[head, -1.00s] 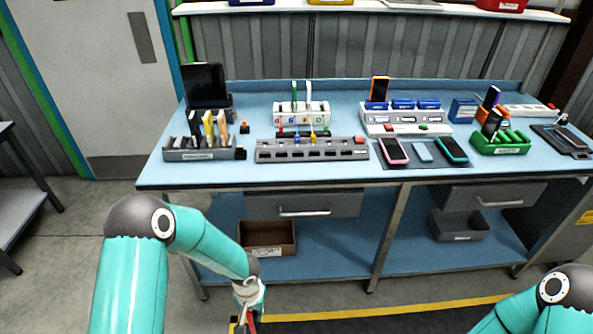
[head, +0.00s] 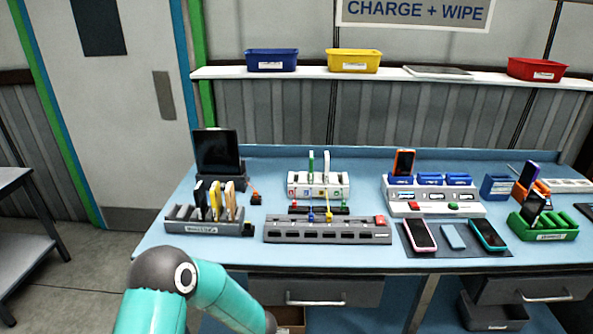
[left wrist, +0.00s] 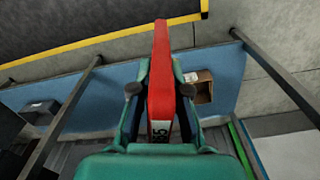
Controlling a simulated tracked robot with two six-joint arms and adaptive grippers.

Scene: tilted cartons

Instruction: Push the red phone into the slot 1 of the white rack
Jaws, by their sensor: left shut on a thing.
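In the left wrist view my left gripper (left wrist: 160,92) is shut on the red phone (left wrist: 161,70), a slim red slab with a white label near the palm. The phone sticks out beyond the fingertips, above the floor and clear of the bench. In the head view only my left arm shows; its gripper is below the picture. The white rack (head: 318,190) stands mid-bench towards the back, with coloured labels on its front. A green and a white slim item stand upright in it. The slot numbers are too small to read surely. My right gripper is in neither current view.
A grey strip (head: 327,231) lies in front of the rack, with small coloured plugs behind it. A grey holder (head: 190,227) with upright phones stands left. A white station (head: 415,208) with blue parts and a mat with phones are right. A drawer (head: 312,292) hangs below the bench.

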